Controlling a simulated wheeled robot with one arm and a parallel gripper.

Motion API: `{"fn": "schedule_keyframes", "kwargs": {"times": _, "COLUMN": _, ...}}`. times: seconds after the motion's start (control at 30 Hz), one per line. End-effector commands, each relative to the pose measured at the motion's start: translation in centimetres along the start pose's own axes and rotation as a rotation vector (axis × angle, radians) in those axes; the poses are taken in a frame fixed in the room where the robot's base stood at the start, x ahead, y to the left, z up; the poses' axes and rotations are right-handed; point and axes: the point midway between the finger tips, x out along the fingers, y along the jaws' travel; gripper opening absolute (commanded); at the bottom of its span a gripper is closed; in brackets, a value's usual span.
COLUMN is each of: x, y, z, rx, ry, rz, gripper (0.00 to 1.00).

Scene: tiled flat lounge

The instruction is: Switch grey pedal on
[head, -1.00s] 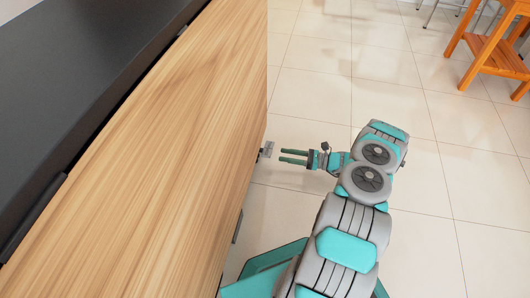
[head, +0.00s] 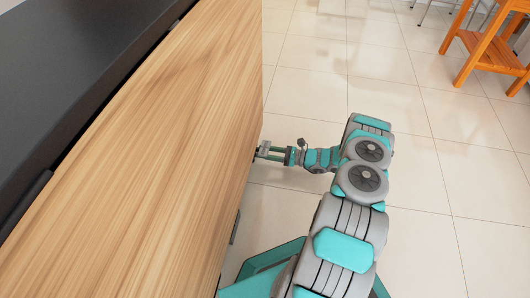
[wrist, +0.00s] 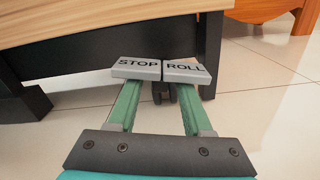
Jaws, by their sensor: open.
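Two grey pedals sit side by side low at the base of the wooden furniture in the wrist view. The left one reads STOP (wrist: 137,69) and the right one reads ROLL (wrist: 186,73). In the head view a small grey pedal piece (head: 264,147) shows at the furniture's lower edge. My gripper (wrist: 160,95) is open, one green finger reaching to each pedal. The fingertips are hidden at the pedals' near edges, and I cannot tell whether they touch. In the head view my gripper (head: 271,153) is right at the pedals.
A dark caster wheel (wrist: 184,97) stands below the pedals. The wooden panel (head: 150,150) with a black top (head: 80,70) fills the left. An orange wooden stool (head: 482,50) stands at the back right. The tiled floor (head: 430,180) is clear to the right.

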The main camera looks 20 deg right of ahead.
Motion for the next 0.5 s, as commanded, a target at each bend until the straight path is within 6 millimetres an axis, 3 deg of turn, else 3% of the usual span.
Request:
{"fn": "schedule_keyframes", "kwargs": {"times": 0.07, "x": -0.01, "y": 0.0, "z": 0.0, "rx": 0.0, "ry": 0.0, "rz": 0.0, "gripper": 0.5}}
{"fn": "schedule_keyframes", "kwargs": {"times": 0.5, "x": -0.02, "y": 0.02, "z": -0.01, "rx": 0.001, "ry": 0.0, "rz": 0.0, "gripper": 0.01}}
